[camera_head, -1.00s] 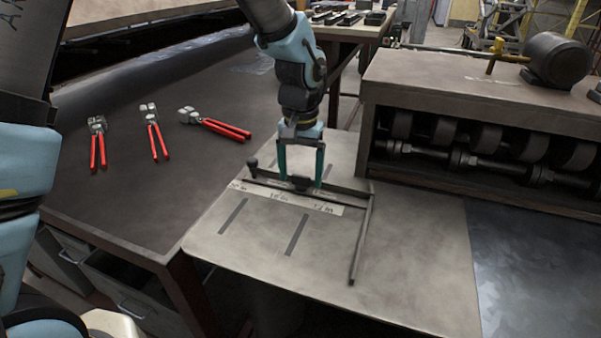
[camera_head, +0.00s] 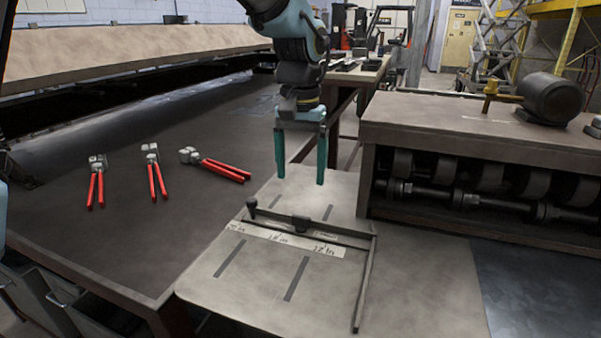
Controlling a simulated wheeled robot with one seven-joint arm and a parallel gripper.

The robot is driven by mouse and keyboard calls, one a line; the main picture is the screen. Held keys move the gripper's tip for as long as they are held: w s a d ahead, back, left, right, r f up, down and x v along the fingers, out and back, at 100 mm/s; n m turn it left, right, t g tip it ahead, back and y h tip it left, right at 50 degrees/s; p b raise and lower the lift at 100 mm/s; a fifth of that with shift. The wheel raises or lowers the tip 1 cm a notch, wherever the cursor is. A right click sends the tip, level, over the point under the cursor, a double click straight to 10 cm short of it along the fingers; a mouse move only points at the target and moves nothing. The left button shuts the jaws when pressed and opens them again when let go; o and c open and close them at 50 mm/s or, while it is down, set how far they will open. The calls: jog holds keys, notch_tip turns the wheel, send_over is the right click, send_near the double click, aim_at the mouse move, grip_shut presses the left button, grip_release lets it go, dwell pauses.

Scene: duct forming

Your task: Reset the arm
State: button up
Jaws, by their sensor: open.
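My gripper (camera_head: 300,180) hangs at the upper middle of the head view, with its two teal fingers pointing down and apart. It is open and empty, above the far part of the metal plate. Below and in front of it is the dark guide bar (camera_head: 335,233) with a sliding block (camera_head: 301,223) and a round knob (camera_head: 252,204) at its left end. The fingertips are clear of the block. A label strip (camera_head: 285,239) with inch marks lies along the bar. A long side bar (camera_head: 364,285) runs toward the front on the right.
Three red-handled hand tools lie on the dark table: a left one (camera_head: 96,182), a middle one (camera_head: 154,172) and a right one (camera_head: 215,164). A roller machine (camera_head: 470,125) with a motor (camera_head: 551,98) stands at right. The front of the plate (camera_head: 225,293) is clear.

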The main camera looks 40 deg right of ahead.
jog(key=shift+w, duration=0.1)
jog(key=w+a+f+n, duration=0.2)
jog(key=w+a, duration=0.4)
jog(key=a, duration=0.3)
jog(key=w+a+f+n, duration=0.2)
jog(key=w+a, duration=0.3)
jog(key=a, duration=0.5)
jog(key=s+a+f+n, duration=0.1)
jog(key=a+n, duration=0.2)
jog(key=a, duration=0.8)
jog(key=s+a+f+n+t, duration=0.1)
jog(key=a+f+n, duration=0.1)
jog(key=a, duration=0.8)
jog(key=shift+a+f+n+t, duration=0.2)
jog(key=shift+a+n+t, duration=0.15)
jog(key=shift+n, duration=0.15)
jog(key=shift+w, duration=0.1)
jog(key=shift+c, duration=0.2)
